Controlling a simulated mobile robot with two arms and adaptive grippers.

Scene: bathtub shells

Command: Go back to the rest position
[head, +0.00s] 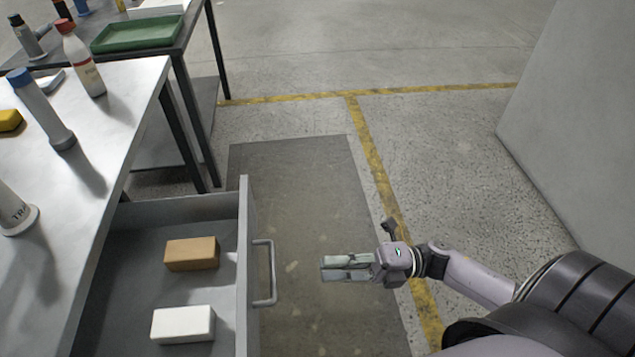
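My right gripper (338,268) is in the middle of the lower part of the head view. Its arm comes in from the lower right. Its fingers point left, toward the handle (268,272) of an open drawer (247,215), with a clear gap to it in the picture. The two fingers lie close together, and I cannot tell whether they are fully shut. I see nothing held between them. My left gripper is not in view.
The drawer holds an orange-brown block (191,253) and a white block (183,324). A metal table (125,105) on the left bears bottle-like items. A green tray (138,33) lies on a farther table. A grey panel (580,110) stands right. Floor beyond my gripper is clear.

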